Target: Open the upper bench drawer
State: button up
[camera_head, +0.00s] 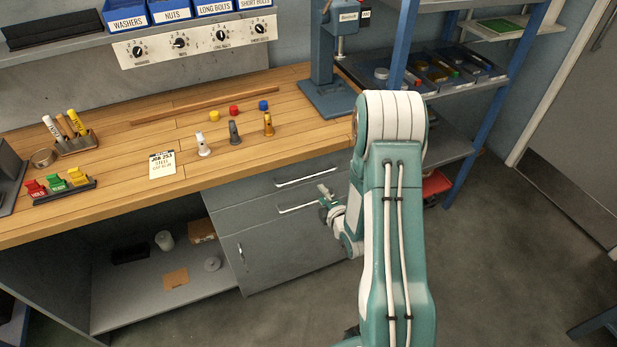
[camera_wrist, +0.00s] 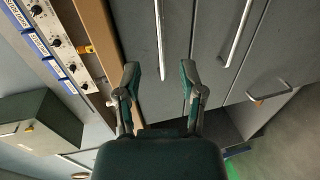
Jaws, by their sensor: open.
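The upper bench drawer (camera_head: 262,190) is a grey front under the wooden bench top and looks closed. Its long pale bar handle (camera_head: 308,176) also shows in the wrist view (camera_wrist: 160,38). My gripper (camera_head: 325,198) is in front of the drawers near the right ends of the handles. In the wrist view my gripper (camera_wrist: 159,73) is open and empty, with one fingertip on each side of the upper handle's near end. I cannot tell whether either finger touches it. A second drawer handle (camera_head: 306,204) is just below; it also shows in the wrist view (camera_wrist: 238,32).
A cupboard door handle (camera_head: 240,252) is lower left, beside an open shelf (camera_head: 140,300). The bench top (camera_head: 110,180) carries markers, clips, a card and small parts. A blue-framed rack (camera_head: 462,155) stands to the right.

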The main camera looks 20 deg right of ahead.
aim_at(309, 178)
jog(key=x, duration=1)
jog(key=shift+w+f, duration=0.2)
jog(key=shift+w, duration=0.15)
grip_shut()
